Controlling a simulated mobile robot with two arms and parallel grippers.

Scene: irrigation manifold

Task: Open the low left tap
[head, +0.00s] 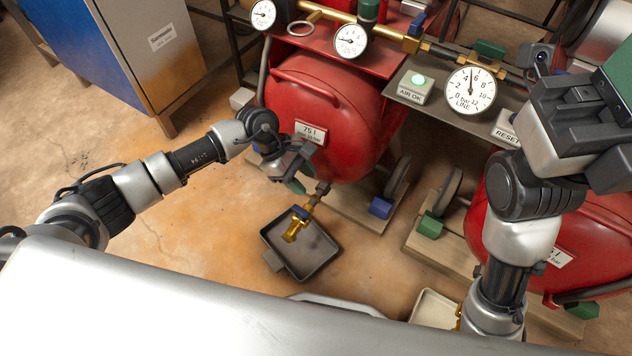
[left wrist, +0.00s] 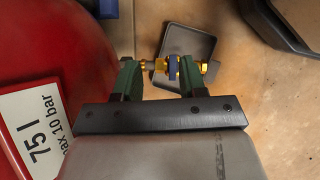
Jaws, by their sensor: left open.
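The low left tap (head: 296,228) is a brass fitting with a small blue handle (head: 300,212), at the lower front of the left red tank (head: 318,95). In the left wrist view the blue handle (left wrist: 173,69) appears to lie across the brass body (left wrist: 160,65). My left gripper (head: 296,186) is open, close to the tap in the head view. In the left wrist view its green fingers (left wrist: 161,72) stand either side of the handle, with no contact visible. My right gripper (head: 606,112) is high at the right; its jaw opening cannot be made out.
A dark drip tray (head: 320,262) lies on the floor under the tap. A second red tank (head: 590,225) stands at the right, partly behind my right arm. Gauges and brass pipe (head: 400,38) run above. A blue and grey cabinet (head: 160,60) is at the upper left; floor before it is clear.

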